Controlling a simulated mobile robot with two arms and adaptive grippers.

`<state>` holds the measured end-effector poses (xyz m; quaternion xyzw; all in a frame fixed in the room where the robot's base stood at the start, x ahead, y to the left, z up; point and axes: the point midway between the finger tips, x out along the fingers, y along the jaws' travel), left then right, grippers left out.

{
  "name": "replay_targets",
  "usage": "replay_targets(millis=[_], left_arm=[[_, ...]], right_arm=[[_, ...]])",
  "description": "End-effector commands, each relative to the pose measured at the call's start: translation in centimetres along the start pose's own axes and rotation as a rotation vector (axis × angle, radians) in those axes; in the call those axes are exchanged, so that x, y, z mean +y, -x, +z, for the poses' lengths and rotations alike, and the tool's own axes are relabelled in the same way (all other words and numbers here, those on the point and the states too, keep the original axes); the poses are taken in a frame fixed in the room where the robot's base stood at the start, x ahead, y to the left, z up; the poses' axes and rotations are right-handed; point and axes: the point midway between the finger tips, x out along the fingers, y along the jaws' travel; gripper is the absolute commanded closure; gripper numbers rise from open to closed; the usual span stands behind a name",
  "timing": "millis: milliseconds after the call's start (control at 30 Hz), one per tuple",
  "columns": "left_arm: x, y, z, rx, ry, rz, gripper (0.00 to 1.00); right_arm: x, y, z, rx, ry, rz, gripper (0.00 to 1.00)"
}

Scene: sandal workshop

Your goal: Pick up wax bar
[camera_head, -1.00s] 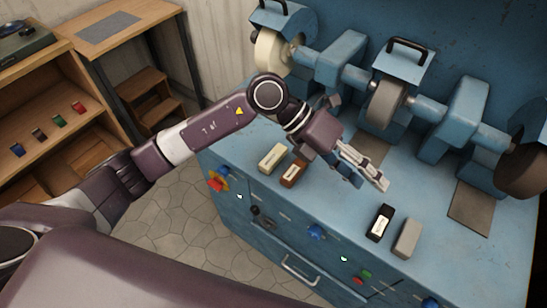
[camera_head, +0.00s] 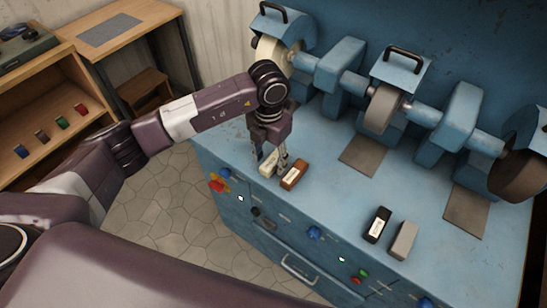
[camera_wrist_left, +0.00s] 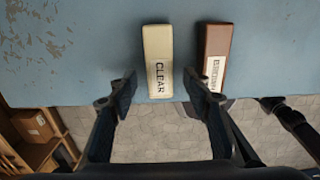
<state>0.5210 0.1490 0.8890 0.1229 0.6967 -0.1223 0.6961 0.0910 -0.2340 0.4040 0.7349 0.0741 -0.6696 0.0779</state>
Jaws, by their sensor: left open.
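A cream wax bar (camera_head: 267,167) with a label lies at the left front of the blue bench top; in the left wrist view the bar (camera_wrist_left: 158,48) reads "CLEAR". A brown wax bar (camera_head: 295,175) lies just right of it, also in the left wrist view (camera_wrist_left: 217,42). A black bar (camera_head: 377,225) and a grey bar (camera_head: 403,240) lie farther right. My left gripper (camera_head: 271,160) points down at the cream bar, open. In the left wrist view its fingertips (camera_wrist_left: 159,80) lie either side of the bar's near end; contact cannot be told. My right gripper is not in view.
The blue bench (camera_head: 335,205) carries grinding and polishing wheels (camera_head: 385,108) along its back. Its front has knobs and a handle (camera_head: 300,268). A wooden shelf (camera_head: 60,95) with small coloured items stands at left. The bench top between the bar pairs is clear.

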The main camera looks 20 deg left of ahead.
Motion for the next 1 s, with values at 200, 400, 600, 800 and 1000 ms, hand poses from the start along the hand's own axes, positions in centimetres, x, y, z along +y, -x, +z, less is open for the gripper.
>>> replay_targets(millis=[200, 400, 600, 800, 1000], left_arm=[[0.03, -1.52, 0.0, -0.001, 0.001, 0.0, 0.55], [0.02, -1.54, 0.01, -0.001, 0.0, 0.0, 0.58], [0.01, -1.51, 0.01, -0.001, 0.0, -0.001, 0.8], [0.01, -1.48, 0.02, -0.002, 0.0, -0.001, 1.0], [0.02, -1.44, 0.03, -0.002, 0.0, -0.001, 1.0]], right_arm=[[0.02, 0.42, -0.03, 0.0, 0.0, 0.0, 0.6], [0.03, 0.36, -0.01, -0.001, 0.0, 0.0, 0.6], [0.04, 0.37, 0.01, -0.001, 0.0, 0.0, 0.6], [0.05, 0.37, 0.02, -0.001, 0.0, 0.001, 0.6], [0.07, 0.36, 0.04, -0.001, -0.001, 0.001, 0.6]])
